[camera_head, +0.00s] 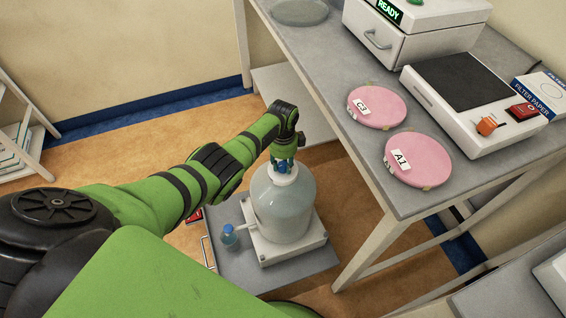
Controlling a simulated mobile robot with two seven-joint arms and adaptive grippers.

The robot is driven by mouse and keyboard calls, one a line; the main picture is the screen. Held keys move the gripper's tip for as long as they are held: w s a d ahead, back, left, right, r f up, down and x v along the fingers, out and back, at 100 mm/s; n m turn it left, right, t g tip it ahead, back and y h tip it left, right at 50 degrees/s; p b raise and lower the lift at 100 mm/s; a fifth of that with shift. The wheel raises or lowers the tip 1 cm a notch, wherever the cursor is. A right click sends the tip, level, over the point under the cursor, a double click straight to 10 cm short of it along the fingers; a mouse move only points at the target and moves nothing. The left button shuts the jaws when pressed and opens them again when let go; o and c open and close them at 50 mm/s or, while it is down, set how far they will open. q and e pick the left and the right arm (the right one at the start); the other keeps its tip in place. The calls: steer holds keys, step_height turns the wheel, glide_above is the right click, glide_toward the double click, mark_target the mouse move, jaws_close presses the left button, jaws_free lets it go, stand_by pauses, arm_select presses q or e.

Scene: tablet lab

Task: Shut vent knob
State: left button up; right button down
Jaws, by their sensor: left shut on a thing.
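A clear, domed glass vessel (285,210) stands upright on a white base. My left gripper (284,158) reaches down from above onto the white neck at its top. It is shut on a small blue part there, which I take to be the vent knob (284,169); the fingers mostly hide it. How far the knob is turned cannot be told. A second blue-capped fitting (230,233) sits at the lower left of the base, apart from the gripper. My right gripper is not in view.
The vessel's base stands on a low grey cart (235,268). To the right, a grey table (345,75) carries two pink labelled discs (376,107), (418,160), a white device with a black plate (480,105) and a filter paper box (541,95). Its edge is near my left arm.

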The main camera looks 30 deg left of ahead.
mark_target(283, 165)
arm_select(q)
steer(key=shift+m, duration=0.5)
steer(key=o, duration=1.1)
steer(key=shift+o, duration=0.2)
steer(key=shift+r, duration=0.45)
step_height(283, 165, up, 11)
